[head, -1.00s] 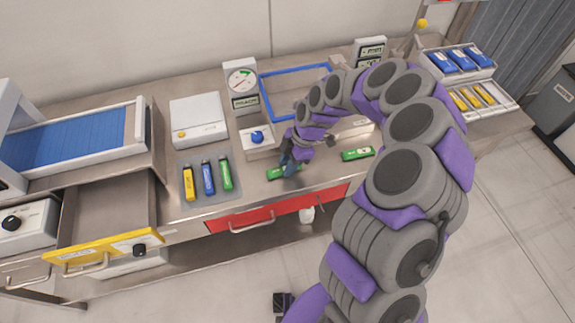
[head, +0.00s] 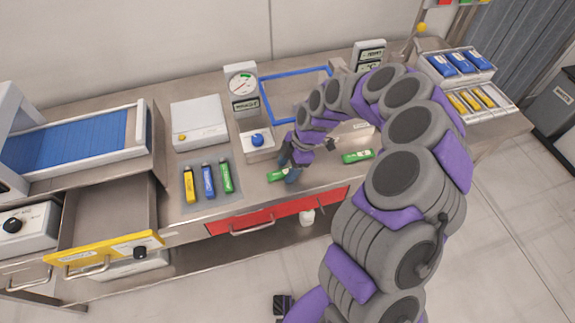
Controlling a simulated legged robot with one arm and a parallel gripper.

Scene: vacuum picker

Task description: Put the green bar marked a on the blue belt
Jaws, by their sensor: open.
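A green bar (head: 277,176) lies on the steel bench near its front edge, partly hidden by my gripper. My gripper (head: 289,174) is open, pointing down at this bar's right part; I cannot tell whether the fingers touch it. A second green bar (head: 357,157) lies on the bench further right. A third green bar (head: 226,176) lies on a grey mat (head: 213,197) beside a blue bar (head: 208,181) and a yellow bar (head: 189,185). The letters on the bars are too small to read. The blue belt (head: 70,142) is at the far left, in a white-railed frame, with nothing on it.
An open yellow-fronted drawer (head: 104,251) is below the belt. A white box (head: 199,122), a blue-knobbed box (head: 257,142), a dial gauge (head: 242,87) and a blue-rimmed tray (head: 268,100) stand behind the bars. A rack (head: 460,78) with blue and yellow bars is at right.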

